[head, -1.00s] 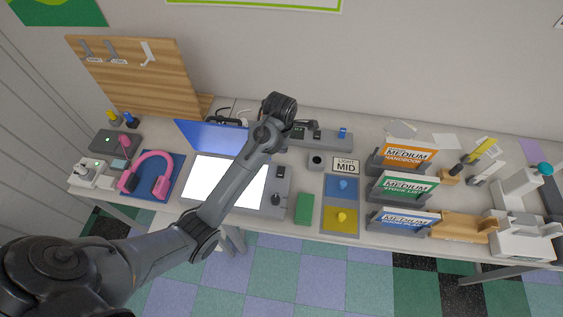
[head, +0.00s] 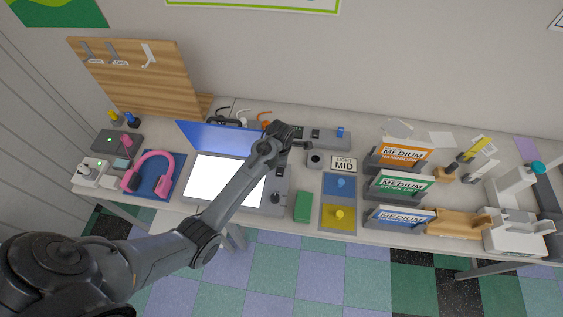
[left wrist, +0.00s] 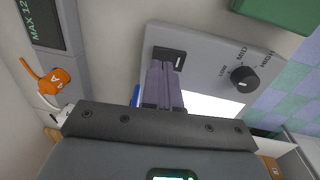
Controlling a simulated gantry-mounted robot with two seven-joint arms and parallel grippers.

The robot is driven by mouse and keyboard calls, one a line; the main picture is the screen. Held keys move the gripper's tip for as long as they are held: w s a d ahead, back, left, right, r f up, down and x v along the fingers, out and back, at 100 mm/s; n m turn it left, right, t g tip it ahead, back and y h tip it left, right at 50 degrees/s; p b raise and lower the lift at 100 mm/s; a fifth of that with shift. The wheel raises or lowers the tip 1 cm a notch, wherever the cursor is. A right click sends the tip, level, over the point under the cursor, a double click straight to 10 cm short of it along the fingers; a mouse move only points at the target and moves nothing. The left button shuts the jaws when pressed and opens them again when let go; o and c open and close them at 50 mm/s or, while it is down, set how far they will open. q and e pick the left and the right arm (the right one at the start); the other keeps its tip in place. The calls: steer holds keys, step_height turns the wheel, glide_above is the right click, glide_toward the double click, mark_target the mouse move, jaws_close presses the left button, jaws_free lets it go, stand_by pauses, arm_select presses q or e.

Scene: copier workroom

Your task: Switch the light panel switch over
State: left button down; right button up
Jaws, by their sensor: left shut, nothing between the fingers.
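The light panel (head: 225,182) lies flat on the bench, its white surface lit. Its grey side strip carries a small black rocker switch (head: 281,172) and a round knob (head: 275,198). In the left wrist view, the switch (left wrist: 169,57) shows just beyond the fingertips, its lower part covered by them. The knob (left wrist: 243,79) sits to the right with LOW, MID and HIGH marks. My left gripper (left wrist: 164,68) is shut and empty, with its fingers together at the switch; I cannot tell whether they touch it. In the head view its fingers are mostly hidden behind the wrist.
A green block (head: 303,207) and blue and yellow pads lie nearby. Pink headphones (head: 148,174) rest on the left. Sign holders fill the right. An orange plug (left wrist: 54,80) is near the gripper.

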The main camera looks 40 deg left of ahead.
mark_target(280, 170)
arm_select(q)
steer(key=shift+w+a+f, duration=0.15)
steer(key=shift+f, duration=1.25)
